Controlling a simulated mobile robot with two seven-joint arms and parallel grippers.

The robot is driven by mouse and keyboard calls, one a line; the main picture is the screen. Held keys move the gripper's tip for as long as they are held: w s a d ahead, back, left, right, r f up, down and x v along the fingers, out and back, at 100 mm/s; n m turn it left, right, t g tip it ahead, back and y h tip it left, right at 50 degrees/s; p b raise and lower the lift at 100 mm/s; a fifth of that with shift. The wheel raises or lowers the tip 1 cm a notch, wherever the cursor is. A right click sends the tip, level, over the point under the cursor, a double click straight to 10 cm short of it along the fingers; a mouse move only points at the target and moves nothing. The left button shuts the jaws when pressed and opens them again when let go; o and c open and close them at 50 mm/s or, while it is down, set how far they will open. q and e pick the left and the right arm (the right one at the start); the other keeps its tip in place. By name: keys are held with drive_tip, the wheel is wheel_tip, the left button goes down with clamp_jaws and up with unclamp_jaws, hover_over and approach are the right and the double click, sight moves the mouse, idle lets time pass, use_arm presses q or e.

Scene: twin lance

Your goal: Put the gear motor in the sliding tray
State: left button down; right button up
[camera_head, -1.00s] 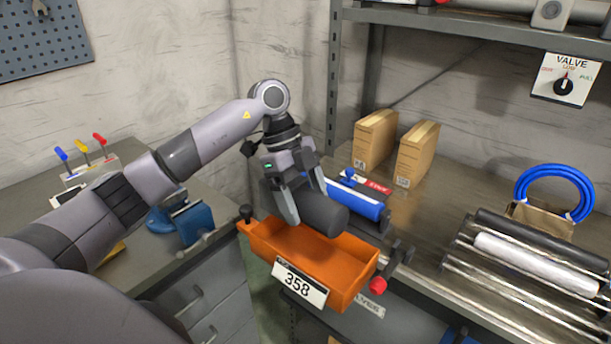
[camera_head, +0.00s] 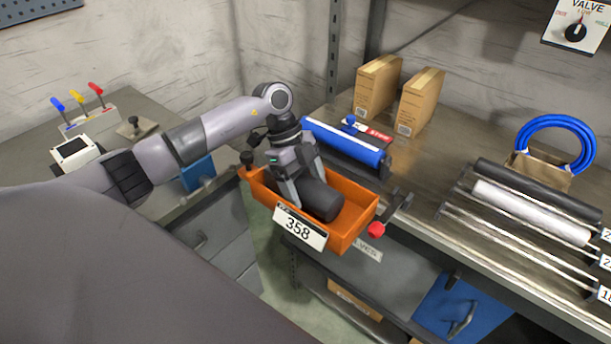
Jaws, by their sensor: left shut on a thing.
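The gear motor (camera_head: 322,201) is a dark grey cylinder lying inside the orange sliding tray (camera_head: 345,238), which bears a white label reading 358. My left gripper (camera_head: 296,198) points down into the tray and is shut on the gear motor. The motor's lower side is hidden by the tray's front wall and label, so I cannot tell whether it touches the tray floor. The right part of the tray is empty. My right gripper is not in view.
A blue roller (camera_head: 345,142) stands just behind the tray. A crank with a red knob (camera_head: 376,229) is at the tray's right end. Cardboard boxes (camera_head: 418,102) and rods with rolls (camera_head: 530,215) are on the bench. A blue bin (camera_head: 195,172) is left.

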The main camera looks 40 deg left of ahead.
use_arm(q)
drive_tip(key=shift+w+r, duration=0.1)
drive_tip(key=shift+r, duration=0.05)
drive_tip(key=shift+c, duration=1)
unclamp_jaws()
drive_tip(key=v, duration=0.6)
drive_tip(key=b+v, duration=0.1)
drive_tip(key=v, duration=0.5)
